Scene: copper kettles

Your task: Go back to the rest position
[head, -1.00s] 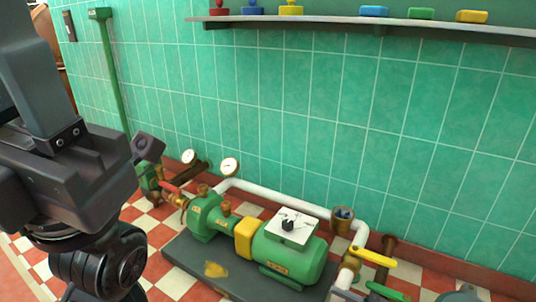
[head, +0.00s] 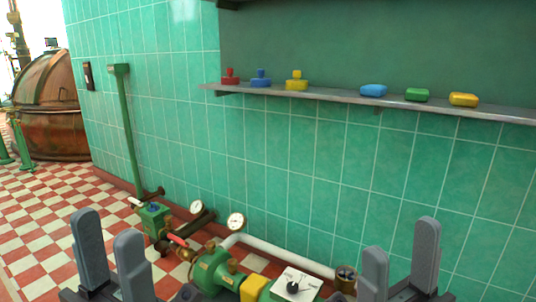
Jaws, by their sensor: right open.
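My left gripper (head: 107,224) shows at the lower left of the head view, its two grey fingers pointing up and apart with nothing between them. My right gripper (head: 401,234) shows at the lower right, fingers also up, open and empty. Both stand in front of the green pump (head: 212,270), which lies lower and farther back between them. The arms behind the grippers are mostly below the picture's edge.
A metal shelf (head: 340,97) on the green tiled wall (head: 300,150) holds red, blue and yellow knobbed pieces and several coloured blocks. Pipes and gauges (head: 236,221) run along the wall's foot. A copper kettle (head: 50,130) stands far left.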

